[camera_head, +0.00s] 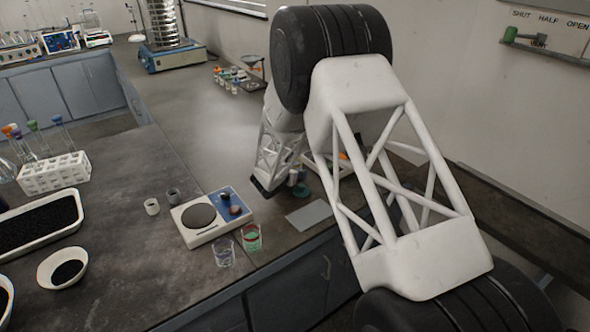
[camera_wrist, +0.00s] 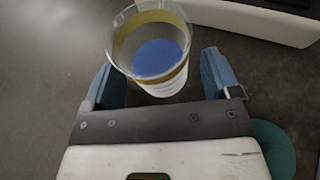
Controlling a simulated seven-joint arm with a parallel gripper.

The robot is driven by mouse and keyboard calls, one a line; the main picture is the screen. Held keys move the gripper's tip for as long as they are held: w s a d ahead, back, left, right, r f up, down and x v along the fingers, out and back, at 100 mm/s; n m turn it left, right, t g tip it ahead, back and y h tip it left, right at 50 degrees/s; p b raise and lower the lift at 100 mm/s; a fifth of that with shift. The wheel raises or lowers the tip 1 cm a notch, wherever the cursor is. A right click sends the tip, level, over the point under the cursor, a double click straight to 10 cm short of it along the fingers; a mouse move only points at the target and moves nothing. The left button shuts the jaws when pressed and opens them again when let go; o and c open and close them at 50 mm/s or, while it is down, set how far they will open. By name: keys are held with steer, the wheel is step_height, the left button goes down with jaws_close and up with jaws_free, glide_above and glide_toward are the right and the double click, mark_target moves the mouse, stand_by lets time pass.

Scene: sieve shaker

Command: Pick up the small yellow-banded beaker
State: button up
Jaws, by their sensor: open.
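The small yellow-banded beaker (camera_wrist: 152,48) is a clear cup with a yellow band near its rim and blue contents inside. In the wrist view it stands at the top middle, between the blue fingers of my gripper (camera_wrist: 160,72). The fingers are apart, one on each side of it, and a gap shows on the right side. The left finger is close to the beaker, and I cannot tell whether it touches. In the head view my arm covers much of the spot around my gripper, and I cannot make out the beaker clearly there.
A teal round object (camera_wrist: 274,148) lies right of my gripper. A flat grey plate (camera_head: 309,214) lies near the bench edge. The bench beyond is mostly clear.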

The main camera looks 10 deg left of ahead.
steer(key=shift+c, duration=0.4)
steer(key=c, duration=0.9)
steer(key=shift+r, duration=0.3)
steer(key=shift+r, duration=1.35)
steer(key=shift+s+r, duration=0.15)
steer(key=shift+s+d+r, duration=0.25)
steer(key=shift+s+d, duration=0.7)
steer(key=shift+s, duration=1.45)
steer(key=shift+s+d+r, duration=0.2)
steer(key=shift+s+d, duration=0.7)
steer(key=shift+s, duration=1.55)
steer(key=shift+s+d+r, duration=0.25)
steer(key=shift+s+d, duration=0.7)
steer(key=shift+s, duration=1.45)
steer(key=shift+s, duration=0.1)
